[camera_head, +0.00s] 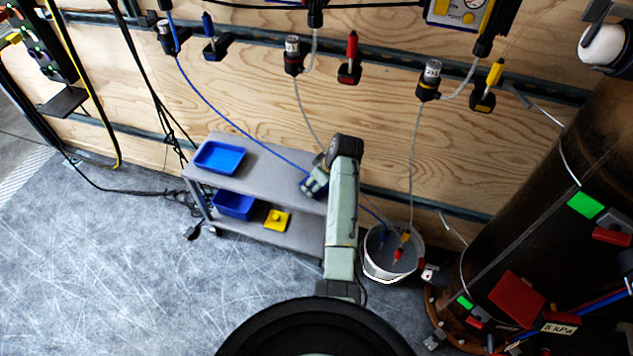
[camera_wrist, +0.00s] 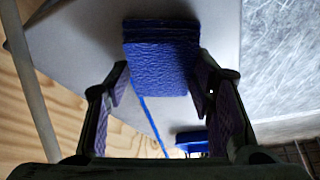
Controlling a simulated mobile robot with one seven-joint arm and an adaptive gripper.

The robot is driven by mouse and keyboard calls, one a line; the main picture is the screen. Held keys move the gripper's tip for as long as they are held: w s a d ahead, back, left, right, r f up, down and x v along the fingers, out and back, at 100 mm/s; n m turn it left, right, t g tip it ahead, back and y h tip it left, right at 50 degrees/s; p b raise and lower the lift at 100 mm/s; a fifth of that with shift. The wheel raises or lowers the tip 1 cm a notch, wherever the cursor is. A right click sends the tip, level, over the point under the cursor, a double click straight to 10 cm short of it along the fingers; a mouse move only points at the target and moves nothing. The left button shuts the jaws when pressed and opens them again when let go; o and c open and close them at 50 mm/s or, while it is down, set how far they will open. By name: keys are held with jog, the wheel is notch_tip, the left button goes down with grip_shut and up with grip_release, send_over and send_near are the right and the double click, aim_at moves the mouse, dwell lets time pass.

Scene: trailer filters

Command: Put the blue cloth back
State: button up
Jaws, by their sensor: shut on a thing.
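The blue cloth (camera_wrist: 160,60) is a thick, folded, textured pad between the two fingers of my gripper (camera_wrist: 165,82) in the wrist view. The fingers are shut on its sides. In the head view my gripper (camera_head: 313,184) is over the right part of the grey cart's top shelf (camera_head: 262,182), and a bit of blue shows beside it. My arm hides part of the cart there. I cannot tell whether the cloth touches the shelf.
A blue tray (camera_head: 219,157) lies on the cart's top left. A blue bin (camera_head: 233,204) and a yellow item (camera_head: 277,220) are on the lower shelf. A white bucket (camera_head: 391,270) with hoses stands right of my arm. A thin blue hose (camera_head: 225,118) crosses above the cart.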

jog(key=o, duration=1.2)
